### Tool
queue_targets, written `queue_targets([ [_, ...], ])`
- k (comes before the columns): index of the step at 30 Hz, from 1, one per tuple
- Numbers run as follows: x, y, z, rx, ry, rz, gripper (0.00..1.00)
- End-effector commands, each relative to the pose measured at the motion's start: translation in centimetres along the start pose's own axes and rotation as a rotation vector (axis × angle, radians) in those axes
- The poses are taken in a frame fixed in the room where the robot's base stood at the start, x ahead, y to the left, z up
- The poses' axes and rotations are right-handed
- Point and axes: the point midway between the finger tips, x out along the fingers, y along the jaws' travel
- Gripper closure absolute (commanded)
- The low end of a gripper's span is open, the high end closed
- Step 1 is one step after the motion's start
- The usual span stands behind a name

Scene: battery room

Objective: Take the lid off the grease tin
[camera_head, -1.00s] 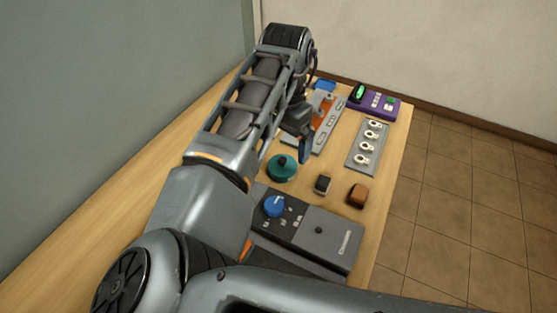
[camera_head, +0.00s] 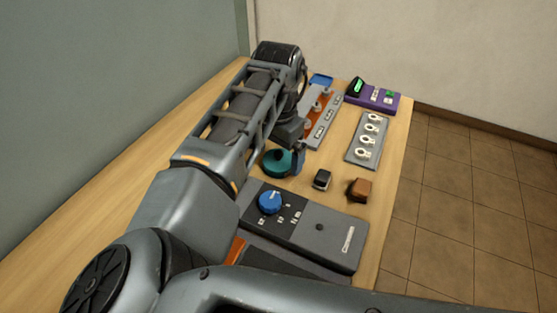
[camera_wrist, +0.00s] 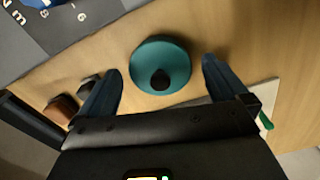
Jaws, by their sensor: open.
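The grease tin is a round teal tin with a lid (camera_wrist: 160,58) that carries a small black knob (camera_wrist: 160,79); it stands on the wooden table. In the head view the tin (camera_head: 274,163) is partly hidden by my gripper. My gripper (camera_wrist: 163,85) is open, its two blue fingers on either side of the knob in the wrist view, with nothing held. The fingers seem to be above the lid; I cannot tell the exact height. In the head view one finger (camera_head: 298,162) shows at the tin's right edge.
A grey panel with a blue dial (camera_head: 270,201) stands in front of the tin. A small black block (camera_head: 322,179) and a brown block (camera_head: 360,189) lie to its right. Behind are a panel with white rings (camera_head: 367,138) and a purple device (camera_head: 383,99).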

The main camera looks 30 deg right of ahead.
Motion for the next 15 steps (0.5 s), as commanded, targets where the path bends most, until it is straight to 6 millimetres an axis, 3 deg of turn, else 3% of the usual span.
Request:
queue_targets([
  [2, -0.03, 0.00, 0.00, 0.000, 0.000, 0.000, 0.06],
  [15, -0.03, 0.01, 0.00, 0.000, 0.000, 0.000, 0.48],
])
